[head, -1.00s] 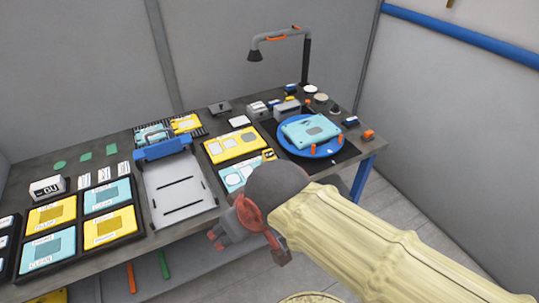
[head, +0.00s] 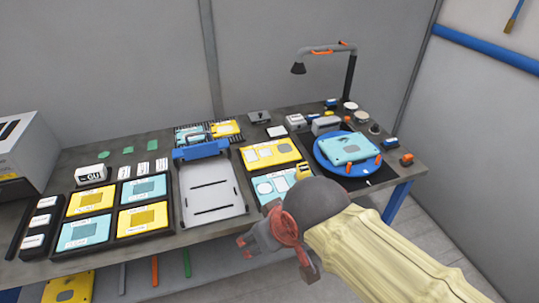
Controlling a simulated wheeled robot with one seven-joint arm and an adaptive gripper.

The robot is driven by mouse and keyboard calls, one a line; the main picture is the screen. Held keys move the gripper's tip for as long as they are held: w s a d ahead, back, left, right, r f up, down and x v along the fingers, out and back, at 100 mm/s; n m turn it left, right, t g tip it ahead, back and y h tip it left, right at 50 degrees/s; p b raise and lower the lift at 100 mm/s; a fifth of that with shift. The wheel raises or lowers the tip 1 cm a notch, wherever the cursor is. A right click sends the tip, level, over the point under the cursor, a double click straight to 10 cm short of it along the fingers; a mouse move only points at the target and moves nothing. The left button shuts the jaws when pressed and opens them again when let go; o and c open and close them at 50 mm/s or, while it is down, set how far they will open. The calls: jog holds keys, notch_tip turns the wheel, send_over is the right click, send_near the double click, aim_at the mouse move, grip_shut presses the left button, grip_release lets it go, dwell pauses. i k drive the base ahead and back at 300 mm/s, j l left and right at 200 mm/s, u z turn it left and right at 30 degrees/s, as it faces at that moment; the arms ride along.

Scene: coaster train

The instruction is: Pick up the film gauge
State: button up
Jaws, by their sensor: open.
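No item on the workbench (head: 150,240) can be clearly told as the film gauge; the labels are too small to read. A small yellow piece with a dark mark (head: 303,171) lies near the bench's front right, partly close behind my arm. My gripper (head: 252,243) is open, with grey and reddish parts, in front of the bench's front edge. My wrist and forearm hide part of it and some of the bench behind. I see nothing held between its fingers.
A blue turntable (head: 325,165) carries a light-blue plate (head: 349,147). A grey tray with a blue clamp bar (head: 200,151) stands mid-bench, beside framed yellow and blue cards (head: 143,218). A lamp (head: 350,75) rises at the back right. A grey box machine (head: 25,150) stands at left.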

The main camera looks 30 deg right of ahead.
aim_at(302, 171)
jog(key=z, duration=1.05)
